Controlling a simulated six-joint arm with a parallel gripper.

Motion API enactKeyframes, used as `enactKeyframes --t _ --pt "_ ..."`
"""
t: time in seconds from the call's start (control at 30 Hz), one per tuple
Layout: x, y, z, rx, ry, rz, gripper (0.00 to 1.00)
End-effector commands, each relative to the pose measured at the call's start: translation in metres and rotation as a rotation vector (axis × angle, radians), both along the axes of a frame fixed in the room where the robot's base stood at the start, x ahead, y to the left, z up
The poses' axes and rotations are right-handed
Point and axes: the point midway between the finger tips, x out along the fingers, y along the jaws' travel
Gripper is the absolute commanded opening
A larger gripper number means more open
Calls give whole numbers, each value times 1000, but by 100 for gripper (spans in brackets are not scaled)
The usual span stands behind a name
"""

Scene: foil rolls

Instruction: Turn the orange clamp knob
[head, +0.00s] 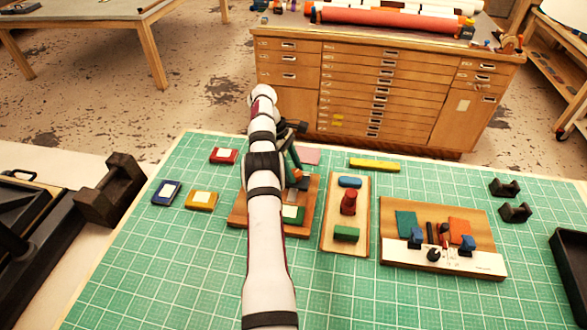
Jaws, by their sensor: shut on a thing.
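My white and dark arm reaches away over the green mat, and my gripper (296,167) points down at a wooden board (238,217) left of the mat's middle. A small orange patch, which looks like the orange clamp knob (298,174), shows at the fingertips, and the gripper is shut on it. The arm hides much of the board and most of the knob. I cannot see how far the knob is turned.
A narrow board (328,243) with blue, red and green pieces stands close right of the gripper. Further right is a board (481,212) with a white strip. Red, blue and yellow cards lie left, a yellow bar (375,165) behind. Dark blocks (515,211) stand far right.

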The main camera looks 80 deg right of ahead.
Motion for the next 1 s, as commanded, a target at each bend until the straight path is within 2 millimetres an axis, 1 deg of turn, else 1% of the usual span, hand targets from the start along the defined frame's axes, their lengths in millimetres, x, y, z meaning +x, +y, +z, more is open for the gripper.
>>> enactKeyframes --t 0.2,0.23,0.3,0.4,0.63,0.73,0.83,0.9,1.0 --pt "1 1 -1 4 -1 -2 0" --pt "1 1 -1 4 -1 -2 48" --pt "0 1 -1 4 -1 -1 61" --pt "0 1 0 3 -1 0 77" --pt "0 1 0 2 -1 0 77" --pt "0 0 5 0 0 1 77" --pt "0 0 23 -2 0 1 77" --pt "0 0 44 -3 -1 -1 77" --pt "-16 7 52 4 2 1 77"
